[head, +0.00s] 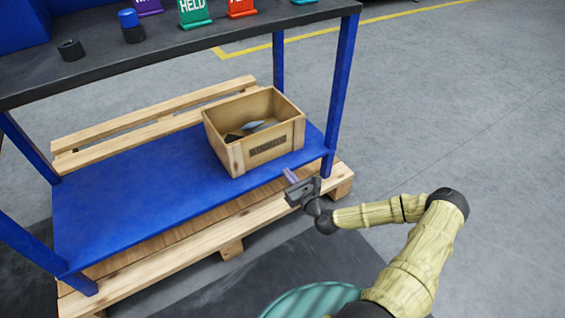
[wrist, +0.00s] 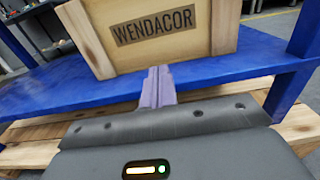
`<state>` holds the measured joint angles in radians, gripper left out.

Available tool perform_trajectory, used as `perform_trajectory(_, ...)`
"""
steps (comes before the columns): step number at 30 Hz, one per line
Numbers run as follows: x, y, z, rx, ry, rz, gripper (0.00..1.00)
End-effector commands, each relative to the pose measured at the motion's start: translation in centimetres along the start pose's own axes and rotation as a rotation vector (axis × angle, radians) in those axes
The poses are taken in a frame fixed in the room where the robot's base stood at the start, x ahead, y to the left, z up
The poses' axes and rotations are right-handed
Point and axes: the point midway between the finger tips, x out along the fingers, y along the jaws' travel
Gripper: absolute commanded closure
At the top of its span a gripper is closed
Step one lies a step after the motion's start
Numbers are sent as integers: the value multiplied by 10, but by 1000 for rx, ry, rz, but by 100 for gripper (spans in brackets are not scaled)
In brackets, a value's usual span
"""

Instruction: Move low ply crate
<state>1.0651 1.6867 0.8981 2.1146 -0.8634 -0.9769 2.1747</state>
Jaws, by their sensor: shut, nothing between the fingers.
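The low ply crate (head: 236,148) is an open-topped plywood box on the blue lower shelf of the workbench, toward its right end. A few dark and grey items lie inside it. Its front face with the WENDACOR label (wrist: 154,28) fills the top of the wrist view. My gripper (head: 290,175) is at the shelf's front edge, just in front of the crate and a little to its right. Its purple fingers (wrist: 157,82) are together and empty, pointing at the crate's front. Whether the fingertips touch the crate cannot be told.
The blue shelf (head: 120,215) is bare left of the crate. A wooden pallet (head: 190,245) lies under it. A blue bench leg (head: 342,90) stands right of the crate. The dark bench top (head: 150,50) above holds signs and small parts. The grey floor at right is open.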

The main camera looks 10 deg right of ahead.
Motion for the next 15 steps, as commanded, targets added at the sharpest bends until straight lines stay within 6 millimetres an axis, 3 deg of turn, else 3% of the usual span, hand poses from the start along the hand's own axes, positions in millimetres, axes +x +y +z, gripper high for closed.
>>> perform_trajectory(6,-38,-1,2,1,1,-2,100)
perform_trajectory(15,-48,0,-1,0,1,1,100)
